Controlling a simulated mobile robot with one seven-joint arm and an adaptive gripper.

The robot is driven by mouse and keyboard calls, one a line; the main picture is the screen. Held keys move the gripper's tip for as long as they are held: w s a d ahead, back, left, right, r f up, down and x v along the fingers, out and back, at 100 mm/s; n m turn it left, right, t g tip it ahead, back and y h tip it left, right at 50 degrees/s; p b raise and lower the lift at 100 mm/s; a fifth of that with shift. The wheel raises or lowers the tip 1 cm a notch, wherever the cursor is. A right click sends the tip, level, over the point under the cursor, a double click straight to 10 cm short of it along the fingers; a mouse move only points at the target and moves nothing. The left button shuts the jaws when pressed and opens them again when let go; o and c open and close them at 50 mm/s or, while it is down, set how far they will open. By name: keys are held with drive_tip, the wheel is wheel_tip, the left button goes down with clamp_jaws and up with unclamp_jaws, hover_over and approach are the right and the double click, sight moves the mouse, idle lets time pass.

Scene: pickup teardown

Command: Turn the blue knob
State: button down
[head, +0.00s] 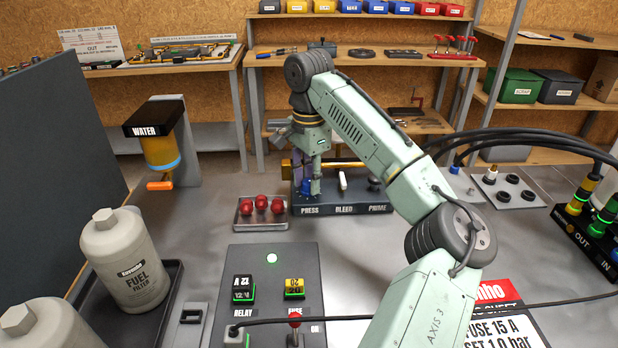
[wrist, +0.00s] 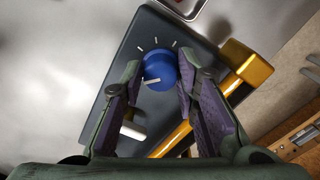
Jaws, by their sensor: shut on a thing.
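The blue knob (wrist: 160,69) sits on a dark panel (wrist: 122,58) with white tick marks around its far side, and a white pointer line shows across it. In the head view the knob (head: 306,187) is on the left part of the panel, above the label PRESS, partly hidden by my gripper. My gripper (head: 312,180) reaches down over it from above. In the wrist view the purple-padded fingers of my gripper (wrist: 159,80) stand on either side of the knob and are shut on it.
The panel also has a white lever (head: 343,181) over BLEED and a brass pipe (head: 345,163) behind. A tray (head: 240,222) with red caps (head: 261,203) stands left of the panel. A box with relay and fuse (head: 272,257) lies nearer. Bare table shows left of that tray.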

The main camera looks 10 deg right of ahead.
drive_tip(key=shift+m, duration=1.5)
drive_tip(key=c, duration=1.2)
unclamp_jaws()
